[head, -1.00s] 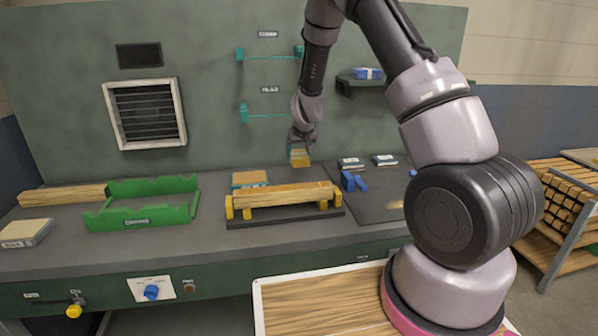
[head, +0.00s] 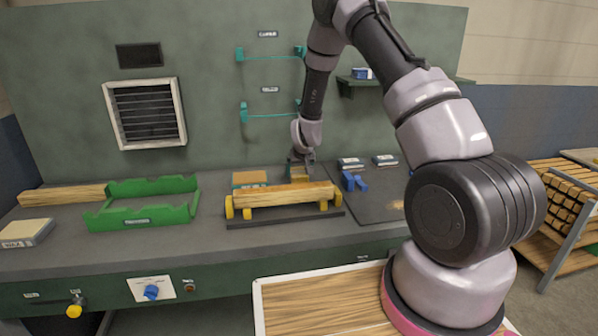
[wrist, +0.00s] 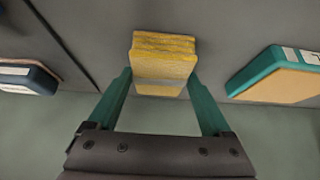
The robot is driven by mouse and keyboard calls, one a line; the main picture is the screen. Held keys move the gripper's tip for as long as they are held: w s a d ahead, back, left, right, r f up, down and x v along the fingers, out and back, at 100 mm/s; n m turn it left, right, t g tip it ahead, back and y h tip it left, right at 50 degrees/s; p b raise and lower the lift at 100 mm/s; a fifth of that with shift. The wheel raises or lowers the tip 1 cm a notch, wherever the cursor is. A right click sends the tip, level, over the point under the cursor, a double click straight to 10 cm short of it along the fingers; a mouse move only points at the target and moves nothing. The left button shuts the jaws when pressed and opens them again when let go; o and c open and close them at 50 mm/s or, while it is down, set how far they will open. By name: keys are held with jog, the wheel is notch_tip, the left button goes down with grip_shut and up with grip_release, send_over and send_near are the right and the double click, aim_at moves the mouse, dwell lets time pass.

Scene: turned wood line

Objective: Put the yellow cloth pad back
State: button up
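The yellow cloth pad (head: 299,174) is a small layered yellow block, seen behind the timber on the bench. In the wrist view the pad (wrist: 165,60) sits between my two teal fingertips, which look closed against its sides. My gripper (head: 300,162) points down over the bench, and in the wrist view my gripper (wrist: 161,80) shows the pad reaching past its tips. The pad's lower part is hidden by the timber in the head view, so I cannot tell whether it touches the bench.
Timber (head: 285,194) lies on yellow supports in front of the pad. A teal-sided tan block (head: 249,179) is to its left, blue parts (head: 353,181) and labelled boxes (head: 351,163) to its right. A green tray frame (head: 140,214) stands farther left.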

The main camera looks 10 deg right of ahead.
jog(key=shift+o, duration=0.5)
jog(key=shift+r, duration=0.2)
jog(key=s+d+r+m+y, duration=0.1)
jog(key=s+r, duration=0.6)
jog(key=r, duration=0.4)
jog(key=s+d+r, duration=0.1)
jog(key=s+r, duration=0.5)
jog(key=r, duration=0.5)
jog(key=s+d+r+m+y, duration=0.1)
jog(key=s+r, duration=0.6)
jog(key=r, duration=0.4)
jog(key=s+d+r+m, duration=0.1)
jog(key=s+r, duration=0.2)
jog(key=s, duration=0.7)
jog(key=s+d+r+m, duration=0.1)
jog(key=s+r, duration=0.3)
jog(key=s, duration=0.6)
jog(key=shift+d+t, duration=0.3)
jog(key=shift+d, duration=0.25)
